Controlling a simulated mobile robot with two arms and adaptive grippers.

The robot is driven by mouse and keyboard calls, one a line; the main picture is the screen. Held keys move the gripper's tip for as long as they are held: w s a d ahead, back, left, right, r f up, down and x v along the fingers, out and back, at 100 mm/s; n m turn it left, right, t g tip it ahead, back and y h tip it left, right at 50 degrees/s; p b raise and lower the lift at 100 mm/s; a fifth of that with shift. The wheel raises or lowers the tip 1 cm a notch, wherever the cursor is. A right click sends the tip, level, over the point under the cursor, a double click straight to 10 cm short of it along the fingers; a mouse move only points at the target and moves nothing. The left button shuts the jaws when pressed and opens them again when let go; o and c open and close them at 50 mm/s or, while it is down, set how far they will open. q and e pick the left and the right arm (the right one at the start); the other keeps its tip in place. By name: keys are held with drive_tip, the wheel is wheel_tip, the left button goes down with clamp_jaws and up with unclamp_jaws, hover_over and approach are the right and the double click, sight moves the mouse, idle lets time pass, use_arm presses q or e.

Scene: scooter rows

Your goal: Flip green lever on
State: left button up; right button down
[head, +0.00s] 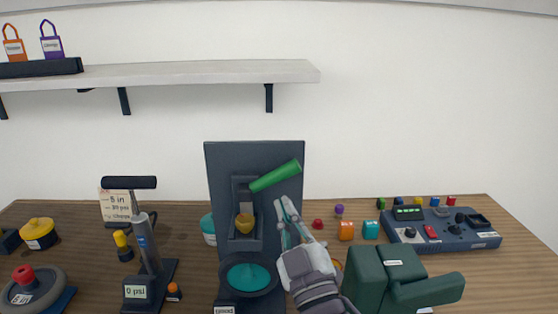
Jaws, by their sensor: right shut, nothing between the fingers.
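The green lever (276,176) is a thick green handle on a dark upright panel (225,165) in the middle of the table. My right gripper (287,206) is just below the lever's right part, fingers pointing up, shut and empty. I cannot tell whether the fingertips touch the lever. My left gripper is not in view.
A pump with a gauge (148,250) stands to the left. A dark green block-shaped object (380,275) is close on the right of my arm. Small coloured cubes (346,231) and a control panel (440,230) lie further right. A white shelf (200,72) hangs above.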

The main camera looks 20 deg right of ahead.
drive_tip(key=r, duration=0.2)
wheel_tip(320, 180, up, 5)
drive_tip(key=p, duration=0.4)
hover_over(275, 177)
drive_tip(key=s+a, duration=0.1)
drive_tip(key=s, duration=0.2)
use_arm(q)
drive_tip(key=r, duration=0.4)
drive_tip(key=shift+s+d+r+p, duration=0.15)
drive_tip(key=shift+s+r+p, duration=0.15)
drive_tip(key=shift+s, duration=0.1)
use_arm(e)
drive_tip(key=shift+t, duration=0.4)
drive_tip(key=f, duration=0.1)
drive_tip(key=w+d+f, duration=0.1)
drive_tip(key=d+f, duration=0.1)
drive_tip(key=f, duration=0.1)
drive_tip(key=shift+w, duration=0.15)
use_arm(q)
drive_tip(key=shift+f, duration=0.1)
